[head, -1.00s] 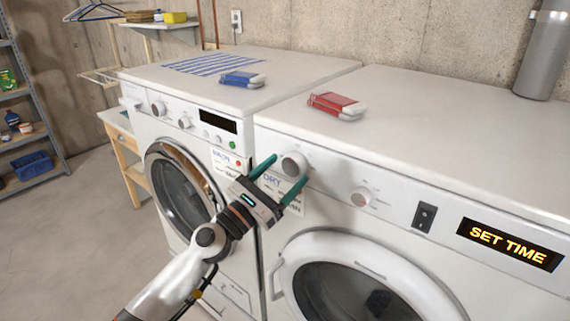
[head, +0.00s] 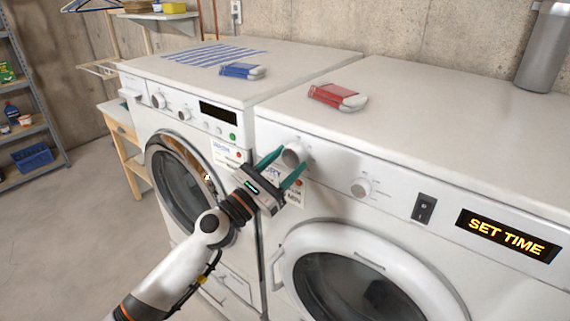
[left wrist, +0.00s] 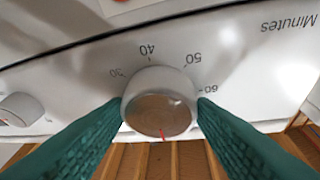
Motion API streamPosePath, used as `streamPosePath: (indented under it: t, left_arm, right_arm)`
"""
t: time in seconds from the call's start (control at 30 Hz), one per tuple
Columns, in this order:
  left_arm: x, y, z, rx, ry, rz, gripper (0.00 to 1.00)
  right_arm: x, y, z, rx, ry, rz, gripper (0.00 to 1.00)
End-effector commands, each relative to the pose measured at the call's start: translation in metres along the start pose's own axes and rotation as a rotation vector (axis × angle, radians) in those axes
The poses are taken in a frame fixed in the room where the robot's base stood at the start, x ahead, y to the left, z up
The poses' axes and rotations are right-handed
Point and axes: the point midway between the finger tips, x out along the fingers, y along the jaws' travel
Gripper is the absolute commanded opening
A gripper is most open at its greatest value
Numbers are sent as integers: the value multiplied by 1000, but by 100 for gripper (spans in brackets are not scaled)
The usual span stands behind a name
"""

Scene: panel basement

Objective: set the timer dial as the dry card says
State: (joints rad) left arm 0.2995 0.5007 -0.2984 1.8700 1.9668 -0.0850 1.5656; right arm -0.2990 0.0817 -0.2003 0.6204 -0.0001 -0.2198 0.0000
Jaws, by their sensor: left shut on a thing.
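The timer dial (head: 292,153) is a round white knob at the left of the dryer's front panel. My left gripper (head: 285,162) is shut on it, with one green finger on each side. In the left wrist view the dial (left wrist: 160,98) has a red mark at the bottom of its face. Numbers 30, 40, 50 and 60 run around it, and "Minutes" shows upside down at the right. The dry card (head: 271,172) is below the dial, partly behind my gripper; its small print is unreadable. The dryer's display (head: 507,235) reads "SET TIME". My right gripper is not in view.
A second knob (head: 361,187) and a black switch (head: 424,208) sit further right on the panel. The washer (head: 150,110) stands to the left with its own card.

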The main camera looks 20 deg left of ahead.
Motion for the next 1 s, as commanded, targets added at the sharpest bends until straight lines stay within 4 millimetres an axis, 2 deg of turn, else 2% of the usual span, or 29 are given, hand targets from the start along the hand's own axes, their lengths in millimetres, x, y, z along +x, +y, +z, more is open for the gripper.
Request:
streamPosePath:
  t: [0.27, 1.0]
  left_arm:
    - [0, -2, 0, 153, -14, 67, 28]
    - [2, -6, -6, 790, -70, 345, 28]
  right_arm:
    - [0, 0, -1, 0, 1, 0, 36]
    - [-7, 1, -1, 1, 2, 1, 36]
